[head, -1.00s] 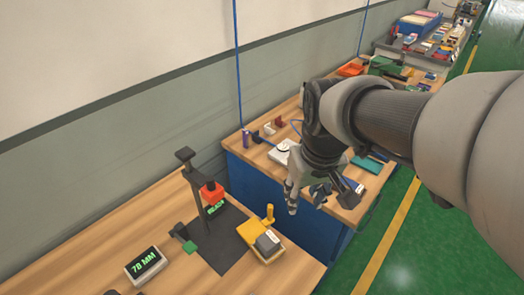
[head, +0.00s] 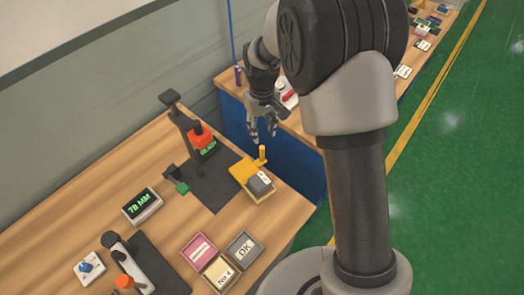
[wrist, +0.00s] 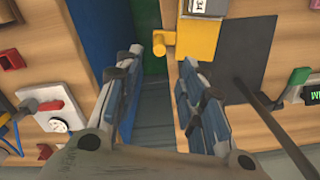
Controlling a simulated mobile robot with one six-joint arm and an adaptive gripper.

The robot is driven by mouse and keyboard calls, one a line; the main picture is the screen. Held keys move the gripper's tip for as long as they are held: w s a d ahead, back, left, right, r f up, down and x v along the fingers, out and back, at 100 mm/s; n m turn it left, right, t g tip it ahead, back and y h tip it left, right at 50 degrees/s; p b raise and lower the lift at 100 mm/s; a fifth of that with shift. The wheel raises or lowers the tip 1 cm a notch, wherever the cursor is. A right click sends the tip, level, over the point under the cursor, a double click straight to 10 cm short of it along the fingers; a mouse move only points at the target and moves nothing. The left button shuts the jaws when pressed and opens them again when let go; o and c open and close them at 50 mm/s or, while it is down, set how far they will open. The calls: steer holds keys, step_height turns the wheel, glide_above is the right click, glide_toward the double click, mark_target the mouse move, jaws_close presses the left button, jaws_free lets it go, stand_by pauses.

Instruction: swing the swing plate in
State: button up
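The swing plate (head: 242,172) is a yellow plate with an upright yellow peg (head: 262,155), at the right edge of a dark mat on the near bench. A grey block with a white label (head: 261,183) sits on it. In the wrist view the yellow plate (wrist: 198,42) and its peg (wrist: 165,39) are at the top centre. My gripper (head: 263,136) hangs just behind the peg, fingers pointing down. In the wrist view my gripper (wrist: 168,65) is open and empty, with the peg ahead between the fingertip lines, apart from both fingers.
A dark stand with a red head (head: 200,138) rises left of the plate. A 78 MM display (head: 142,206) and pink, yellow and OK-marked trays (head: 243,247) are nearer. A gap separates this bench from the blue-sided bench (head: 240,127) behind.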

mark_target(262, 147)
step_height(262, 147, down, 12)
steer(key=b, duration=0.3)
jaws_close()
stand_by(0.4)
stand_by(0.4)
